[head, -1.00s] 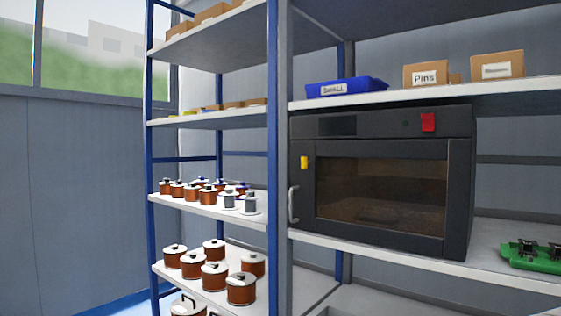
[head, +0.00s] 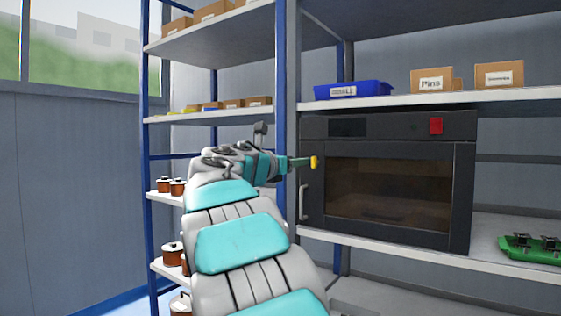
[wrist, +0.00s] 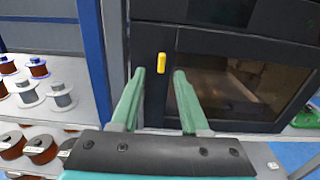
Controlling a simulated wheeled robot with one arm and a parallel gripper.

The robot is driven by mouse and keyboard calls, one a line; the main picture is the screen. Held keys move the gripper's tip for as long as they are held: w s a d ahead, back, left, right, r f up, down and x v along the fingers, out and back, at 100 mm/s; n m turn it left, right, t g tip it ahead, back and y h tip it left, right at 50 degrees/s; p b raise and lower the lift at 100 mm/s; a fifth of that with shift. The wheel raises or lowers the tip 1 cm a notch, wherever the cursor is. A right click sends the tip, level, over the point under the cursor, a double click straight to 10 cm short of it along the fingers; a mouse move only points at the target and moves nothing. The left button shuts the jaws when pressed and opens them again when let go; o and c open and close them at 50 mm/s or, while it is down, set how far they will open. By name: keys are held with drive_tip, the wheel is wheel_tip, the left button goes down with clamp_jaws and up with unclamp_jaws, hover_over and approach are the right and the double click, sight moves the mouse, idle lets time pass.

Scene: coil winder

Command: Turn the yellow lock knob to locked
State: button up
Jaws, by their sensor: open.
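The yellow lock knob (wrist: 161,63) is on the dark front of the oven-like machine (wrist: 235,40), and its long side stands upright. In the head view the knob (head: 314,162) shows at the tip of my gripper (head: 300,162), at the machine's upper left. In the wrist view my gripper (wrist: 158,73) is open, with one green finger on each side below the knob. The knob lies beyond the fingertips, in line with the gap between them. I cannot tell whether the fingers touch it.
The machine's door handle (head: 303,201) is just below the knob. A blue shelf post (head: 281,60) stands close to the left. Above are a blue bin (head: 350,90) and a Pins box (head: 433,80). Wire spools (wrist: 60,95) stand on shelves to the left.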

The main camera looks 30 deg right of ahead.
sight(313, 160)
drive_tip(key=x, duration=0.7)
drive_tip(key=shift+d, duration=0.45)
drive_tip(key=shift+c, duration=0.2)
clamp_jaws()
